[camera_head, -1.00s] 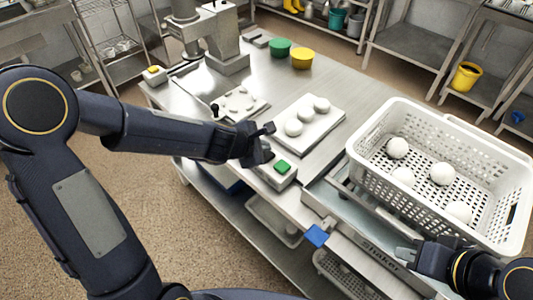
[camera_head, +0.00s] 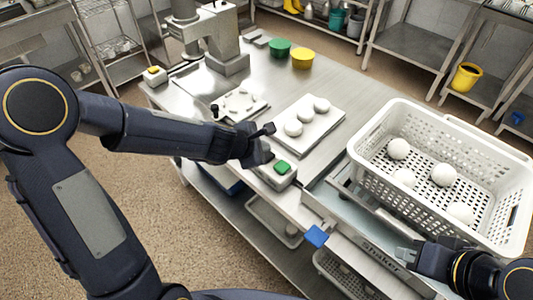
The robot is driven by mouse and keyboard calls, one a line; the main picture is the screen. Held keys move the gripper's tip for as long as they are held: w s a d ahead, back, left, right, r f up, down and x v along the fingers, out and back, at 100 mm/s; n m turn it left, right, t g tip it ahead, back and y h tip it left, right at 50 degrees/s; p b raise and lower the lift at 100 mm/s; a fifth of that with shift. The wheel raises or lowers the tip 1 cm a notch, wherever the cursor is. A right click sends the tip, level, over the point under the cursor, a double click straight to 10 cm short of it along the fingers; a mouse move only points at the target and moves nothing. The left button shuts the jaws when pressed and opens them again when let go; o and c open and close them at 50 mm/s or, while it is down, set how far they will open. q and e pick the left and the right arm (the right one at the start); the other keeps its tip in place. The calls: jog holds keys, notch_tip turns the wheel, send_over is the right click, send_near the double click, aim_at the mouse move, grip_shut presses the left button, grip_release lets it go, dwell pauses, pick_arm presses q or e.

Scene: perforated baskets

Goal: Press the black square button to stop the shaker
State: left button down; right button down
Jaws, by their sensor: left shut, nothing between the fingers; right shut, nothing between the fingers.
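The control box (camera_head: 277,177) sits at the table's front edge, with a green square button (camera_head: 282,167) on its right part. The black square button cannot be made out; my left gripper (camera_head: 264,152) covers the left part of the box. That gripper is shut and empty, right over or against the box; I cannot tell whether it touches. The shaker (camera_head: 385,259) is at the right front and bears a white perforated basket (camera_head: 374,182) with several white balls (camera_head: 444,174). My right gripper (camera_head: 406,256) is shut and empty beside the shaker's front edge, below the basket.
A white board (camera_head: 323,133) with dough balls and a smaller tray (camera_head: 243,105) lie behind my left gripper. A green tub (camera_head: 280,47) and a yellow tub (camera_head: 302,58) stand farther back, near a mixer (camera_head: 226,45). A blue piece (camera_head: 317,237) juts out at the front.

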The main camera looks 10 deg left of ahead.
dwell(0.5)
pick_arm(q)
jog(key=shift+f+b, duration=0.95)
jog(key=shift+f, duration=0.05)
dwell(0.5)
jog(key=shift+r, duration=0.1)
jog(key=shift+r+p, duration=0.9)
jog(key=shift+p, duration=0.05)
notch_tip(320, 180, up, 5)
jog(key=p, duration=0.5)
